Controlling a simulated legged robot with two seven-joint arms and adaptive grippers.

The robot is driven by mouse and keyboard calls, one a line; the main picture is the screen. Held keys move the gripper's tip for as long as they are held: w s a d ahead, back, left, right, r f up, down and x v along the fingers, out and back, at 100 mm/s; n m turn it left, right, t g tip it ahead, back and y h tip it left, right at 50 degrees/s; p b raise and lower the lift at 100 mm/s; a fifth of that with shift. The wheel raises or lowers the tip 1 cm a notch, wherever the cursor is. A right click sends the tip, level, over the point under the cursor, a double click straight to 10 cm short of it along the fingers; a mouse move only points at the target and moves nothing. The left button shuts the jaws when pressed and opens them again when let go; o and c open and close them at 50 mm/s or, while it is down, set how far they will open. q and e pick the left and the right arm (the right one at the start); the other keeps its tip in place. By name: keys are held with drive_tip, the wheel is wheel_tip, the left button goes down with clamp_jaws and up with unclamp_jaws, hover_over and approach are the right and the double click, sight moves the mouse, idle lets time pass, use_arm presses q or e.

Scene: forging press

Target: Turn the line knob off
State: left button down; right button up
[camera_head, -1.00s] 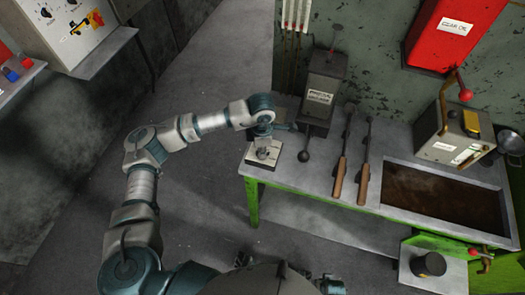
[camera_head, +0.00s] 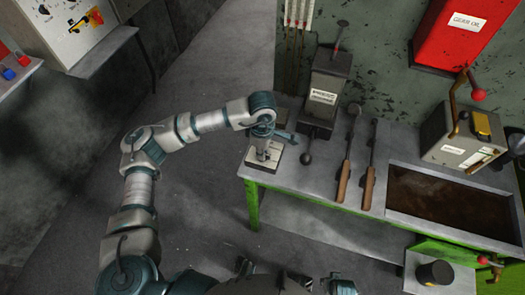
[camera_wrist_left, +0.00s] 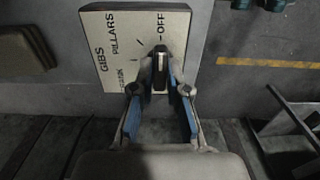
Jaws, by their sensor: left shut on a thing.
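The line knob (camera_wrist_left: 160,62) is a dark bar with a pale stripe on a pale square plate (camera_wrist_left: 117,42). The plate is lettered GIBS, PILLARS and OFF, plus a fourth, partly hidden label. The knob's bar lies roughly along the direction of the OFF mark. My left gripper (camera_wrist_left: 161,78) is shut on the knob, one finger on each side. In the head view the plate (camera_head: 250,157) lies on the bench's left end, with my left gripper (camera_head: 263,146) above it, hiding the knob. My right gripper is not clearly seen.
The grey-topped bench (camera_head: 310,185) has green legs. Beside the plate stand a dark labelled box (camera_head: 324,92) and a ball-ended lever (camera_head: 306,158). Two wooden-handled tools (camera_head: 343,183) and a brown tray (camera_head: 445,205) lie to the right. Floor is clear at left.

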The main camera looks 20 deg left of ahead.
use_arm(q)
drive_tip(key=shift+w+r, duration=0.15)
drive_tip(key=shift+r, duration=0.1)
drive_tip(key=c, duration=1.2)
unclamp_jaws()
drive_tip(key=shift+o, duration=0.2)
drive_tip(key=shift+f, duration=0.15)
wheel_tip(320, 180, up, 12)
drive_tip(key=shift+f, duration=0.1)
